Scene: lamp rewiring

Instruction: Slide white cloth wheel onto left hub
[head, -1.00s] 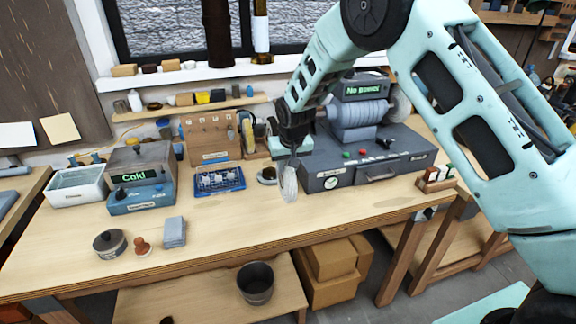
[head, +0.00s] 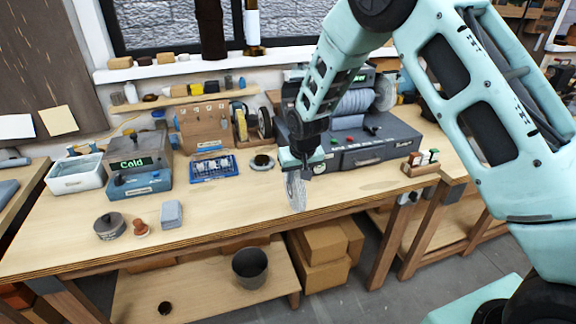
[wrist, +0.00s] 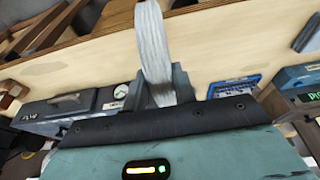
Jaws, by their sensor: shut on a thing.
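My gripper (head: 299,160) is shut on the white cloth wheel (head: 296,190), which hangs on edge below it, in front of the bench's front edge in the head view. In the wrist view the white cloth wheel (wrist: 153,50) stands up from between the jaws, seen nearly edge-on. The grey polishing machine (head: 365,150) stands at the back right of the bench, behind my arm. Its ribbed grey motor body (head: 354,103) shows, with a pale wheel (head: 385,92) at its right end. The left hub is hidden behind my arm.
A blue tray (head: 214,168) and a small round dish (head: 262,162) lie left of my gripper. A wheel rack (head: 205,126) stands behind them. A bottle holder (head: 421,165) sits at the bench's right. The front middle of the bench (head: 225,215) is clear.

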